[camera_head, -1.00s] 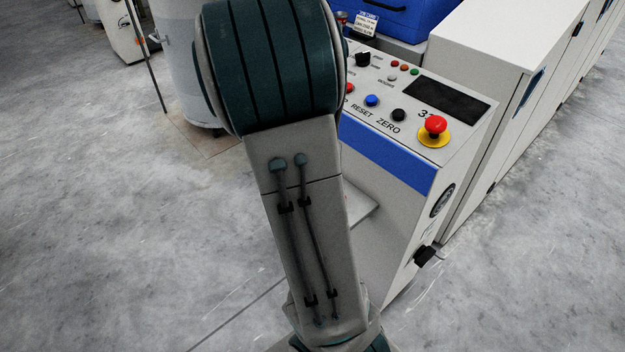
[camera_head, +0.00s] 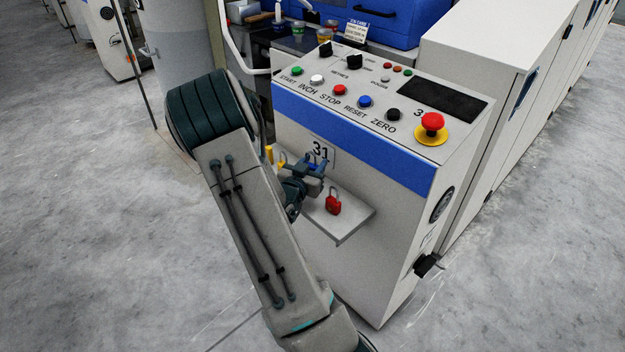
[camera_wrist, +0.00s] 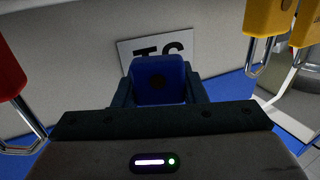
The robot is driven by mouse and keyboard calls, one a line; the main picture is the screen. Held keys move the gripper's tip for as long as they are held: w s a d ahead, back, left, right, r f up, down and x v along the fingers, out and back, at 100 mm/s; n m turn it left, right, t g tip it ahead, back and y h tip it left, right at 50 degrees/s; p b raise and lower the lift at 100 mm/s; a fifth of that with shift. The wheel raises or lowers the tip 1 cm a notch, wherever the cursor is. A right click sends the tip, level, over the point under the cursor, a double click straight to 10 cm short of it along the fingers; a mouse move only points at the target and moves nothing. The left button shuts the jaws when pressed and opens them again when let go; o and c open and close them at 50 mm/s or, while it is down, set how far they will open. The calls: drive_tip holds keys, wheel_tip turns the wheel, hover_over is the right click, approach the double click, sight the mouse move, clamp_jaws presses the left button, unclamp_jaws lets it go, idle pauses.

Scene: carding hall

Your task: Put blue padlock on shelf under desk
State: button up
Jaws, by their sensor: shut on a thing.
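The blue padlock (camera_wrist: 160,82) is between the two fingers of my gripper (camera_head: 312,170), which is shut on it. In the head view the gripper is at the front of the grey control desk (camera_head: 385,215), just above a small shelf (camera_head: 355,212) that juts out below the panel. Blue shows at the fingers there, but the padlock's outline is hard to make out. In the wrist view the gripper (camera_wrist: 160,92) faces the desk front and its number plate (camera_wrist: 128,52). I cannot tell whether the padlock touches the shelf.
A red padlock (camera_head: 333,203) stands on the shelf, right of my gripper. Yellow padlocks (camera_wrist: 270,18) are on the other side, close by. The sloping button panel (camera_head: 375,90) overhangs above. The shelf's front right part is bare.

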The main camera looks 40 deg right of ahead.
drive_tip(key=shift+f+b, duration=0.45)
drive_tip(key=shift+f, duration=1.7)
drive_tip(key=shift+f, duration=0.25)
drive_tip(key=o, duration=1)
drive_tip(key=shift+o, duration=0.2)
drive_tip(key=shift+r, duration=0.1)
drive_tip(key=shift+r, duration=0.15)
drive_tip(key=v, duration=1.2)
drive_tip(key=shift+p, duration=0.35)
